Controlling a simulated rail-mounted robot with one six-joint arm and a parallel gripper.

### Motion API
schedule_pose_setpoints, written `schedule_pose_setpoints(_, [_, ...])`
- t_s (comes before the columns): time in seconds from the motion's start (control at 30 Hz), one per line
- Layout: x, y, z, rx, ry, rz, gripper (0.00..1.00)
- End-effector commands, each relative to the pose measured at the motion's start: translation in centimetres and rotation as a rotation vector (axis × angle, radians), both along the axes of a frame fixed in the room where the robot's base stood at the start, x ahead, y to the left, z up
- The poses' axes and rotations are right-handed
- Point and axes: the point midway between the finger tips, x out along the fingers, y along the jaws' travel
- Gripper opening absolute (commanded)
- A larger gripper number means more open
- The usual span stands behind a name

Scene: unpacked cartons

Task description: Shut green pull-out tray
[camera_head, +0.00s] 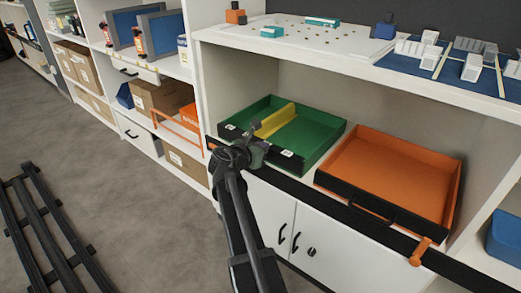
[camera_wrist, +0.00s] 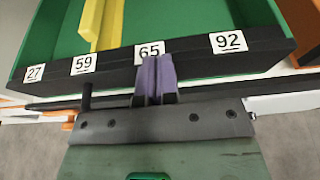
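The green tray (camera_head: 318,138) with a black front panel stands pulled out on the shelf in the head view. A yellow divider (camera_head: 275,121) lies across its inside. In the wrist view the tray's black front panel (camera_wrist: 112,80) spans the picture and carries white labels 27, 59, 65 and 92. My gripper (camera_wrist: 157,75) has its two purple fingers together with nothing visible between them. The fingertips are at the front panel, just below label 65; I cannot tell whether they touch it. In the head view my gripper (camera_head: 258,143) partly hides the front panel.
An orange tray (camera_head: 395,180) with a black front stands right of the green one. A black rail with an orange clip (camera_head: 420,250) runs along the shelf front. White cupboard doors (camera_head: 320,235) are below.

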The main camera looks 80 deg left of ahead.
Motion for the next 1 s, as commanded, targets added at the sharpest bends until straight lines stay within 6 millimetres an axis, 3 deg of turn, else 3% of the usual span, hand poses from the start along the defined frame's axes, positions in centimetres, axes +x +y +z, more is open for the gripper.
schedule_pose_setpoints(0.17, [0.1, -0.1, 0.1, 0.002, -0.003, -0.002, 0.0])
schedule_pose_setpoints(0.37, [-1.6, -3.1, 0.1, 0.001, -0.002, -0.013, 0.0])
schedule_pose_setpoints(0.5, [-4.7, -5.8, 1.9, 0.001, -0.002, -0.011, 0.0])
schedule_pose_setpoints(0.7, [-7.9, -8.6, 3.0, 0.001, -0.001, -0.014, 0.0])
schedule_pose_setpoints(1.0, [-8.8, -9.2, 3.1, 0.001, -0.001, -0.016, 0.0])
